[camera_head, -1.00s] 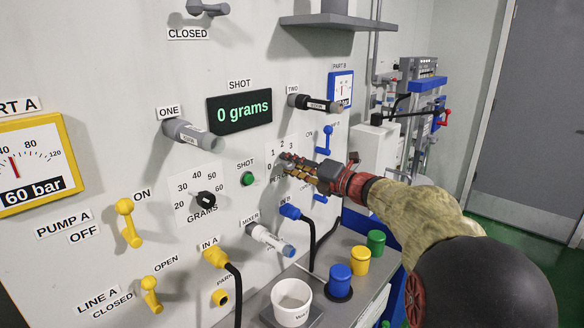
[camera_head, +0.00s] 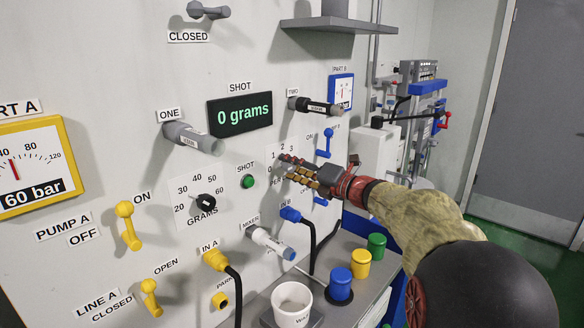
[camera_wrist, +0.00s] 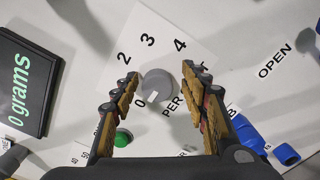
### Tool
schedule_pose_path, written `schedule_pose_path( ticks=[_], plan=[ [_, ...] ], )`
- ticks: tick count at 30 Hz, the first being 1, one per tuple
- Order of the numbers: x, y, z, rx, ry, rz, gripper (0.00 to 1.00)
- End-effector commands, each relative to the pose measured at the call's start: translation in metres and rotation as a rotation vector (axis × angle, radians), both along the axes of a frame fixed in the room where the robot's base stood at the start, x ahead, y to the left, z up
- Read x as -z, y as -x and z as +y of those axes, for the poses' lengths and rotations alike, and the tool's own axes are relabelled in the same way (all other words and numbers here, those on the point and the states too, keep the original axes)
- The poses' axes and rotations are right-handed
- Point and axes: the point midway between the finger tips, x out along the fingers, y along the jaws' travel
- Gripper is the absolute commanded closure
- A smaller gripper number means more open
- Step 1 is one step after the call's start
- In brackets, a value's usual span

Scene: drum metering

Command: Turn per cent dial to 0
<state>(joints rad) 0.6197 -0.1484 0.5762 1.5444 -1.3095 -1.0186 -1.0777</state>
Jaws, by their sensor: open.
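The per cent dial (camera_wrist: 160,84) is a round grey knob on a white scale plate, with 0, 2, 3 and 4 readable in the wrist view. Its pale pointer mark faces the lower left, toward the 0. My gripper (camera_wrist: 159,76) is open, with one finger on each side of the knob. Gaps show between the knob and both fingers. The left finger hides part of the scale near the 1. In the head view my gripper (camera_head: 287,168) is at the panel and covers the knob and much of the PER CENT label.
The green shot button (camera_head: 248,182) and grams dial (camera_head: 204,202) are left of my gripper. The blue lever (camera_head: 325,143) is close by at the upper right. A white cup (camera_head: 292,304) stands on the shelf.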

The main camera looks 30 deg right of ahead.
Motion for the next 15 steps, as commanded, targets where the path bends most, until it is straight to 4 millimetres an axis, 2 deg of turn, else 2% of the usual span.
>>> schedule_pose_path(
  ticks=[10, 15],
  plan=[
    [-0.002, 0.004, -0.001, 0.000, 0.000, -0.002, 0.54],
    [-0.002, 0.025, -0.009, 0.002, 0.001, -0.003, 0.54]
  ],
)
